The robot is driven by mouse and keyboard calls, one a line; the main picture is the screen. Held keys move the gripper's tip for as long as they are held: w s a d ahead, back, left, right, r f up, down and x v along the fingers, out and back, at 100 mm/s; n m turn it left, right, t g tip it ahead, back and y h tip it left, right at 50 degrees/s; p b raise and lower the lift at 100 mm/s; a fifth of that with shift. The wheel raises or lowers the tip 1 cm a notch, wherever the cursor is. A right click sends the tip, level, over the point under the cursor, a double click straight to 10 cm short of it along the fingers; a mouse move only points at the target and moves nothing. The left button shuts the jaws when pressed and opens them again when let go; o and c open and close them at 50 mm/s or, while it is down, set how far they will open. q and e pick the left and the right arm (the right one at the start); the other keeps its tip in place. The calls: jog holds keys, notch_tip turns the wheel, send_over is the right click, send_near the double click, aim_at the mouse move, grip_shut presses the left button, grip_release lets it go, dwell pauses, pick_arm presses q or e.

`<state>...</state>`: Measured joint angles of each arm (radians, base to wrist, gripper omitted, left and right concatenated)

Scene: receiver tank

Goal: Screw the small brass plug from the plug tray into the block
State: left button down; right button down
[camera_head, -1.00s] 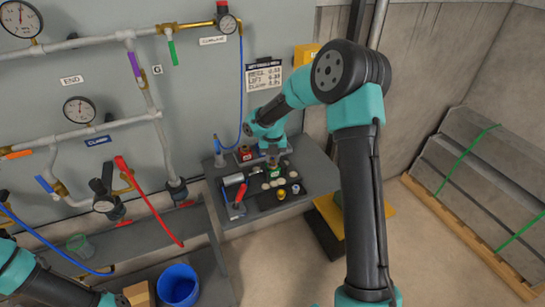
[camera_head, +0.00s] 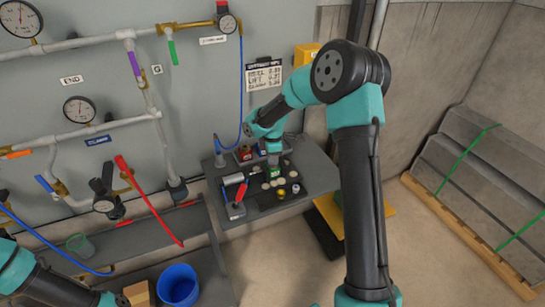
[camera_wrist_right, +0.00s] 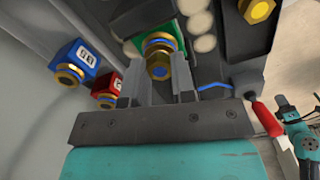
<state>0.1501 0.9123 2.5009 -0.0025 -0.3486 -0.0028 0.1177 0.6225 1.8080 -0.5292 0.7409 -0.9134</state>
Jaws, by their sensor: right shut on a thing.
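My right gripper (camera_wrist_right: 160,87) shows in the right wrist view with its two grey fingers on either side of a small brass plug (camera_wrist_right: 158,67). The plug's hex head faces the camera. Just beyond it, in line, is a brass fitting on a green block (camera_wrist_right: 181,40). I cannot tell how deep the plug sits in it. In the head view the right gripper (camera_head: 273,158) points down over the green block (camera_head: 274,172) on the grey bench, and the plug is hidden.
A blue block (camera_wrist_right: 82,58) and a red block (camera_wrist_right: 107,84), each with a brass fitting, stand beside the fingers. A dark tray (camera_wrist_right: 262,38) holds another brass plug. Pale discs (camera_head: 267,185) lie near the green block. A red-handled tool (camera_head: 240,194) stands at the bench's left.

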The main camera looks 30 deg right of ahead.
jog(key=m, duration=0.3)
jog(key=shift+m, duration=0.3)
jog(key=c, duration=0.9)
grip_release()
jog(key=shift+o, duration=0.2)
jog(key=shift+r, duration=3.5)
